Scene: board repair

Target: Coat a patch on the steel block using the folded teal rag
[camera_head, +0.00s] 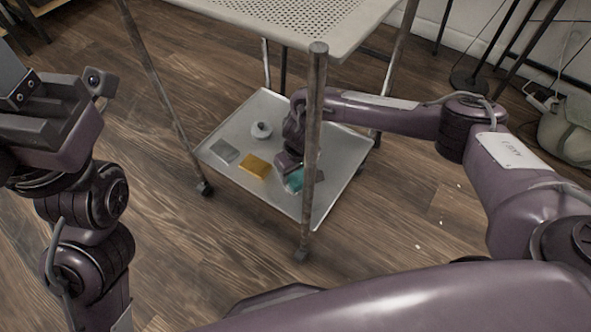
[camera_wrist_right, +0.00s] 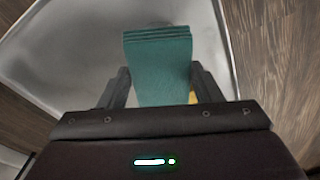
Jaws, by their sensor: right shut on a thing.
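The folded teal rag (camera_head: 295,180) is at the lower shelf of the cart, partly hidden by a cart post and my right gripper. In the right wrist view the rag (camera_wrist_right: 158,62) stands between both fingers, its layered folded edge facing away. My right gripper (camera_head: 289,167) is shut on the rag; I cannot tell whether the rag touches the shelf. A flat grey block (camera_head: 224,151), which looks like the steel block, lies on the shelf's left part, apart from the rag. My left gripper (camera_head: 35,92) is raised at the left edge; its fingertips are not clearly shown.
A yellow block (camera_head: 253,167) lies between the grey block and my right gripper. The cart's perforated top shelf (camera_head: 300,18) and rusty front post (camera_head: 314,120) bound the space around my right arm.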

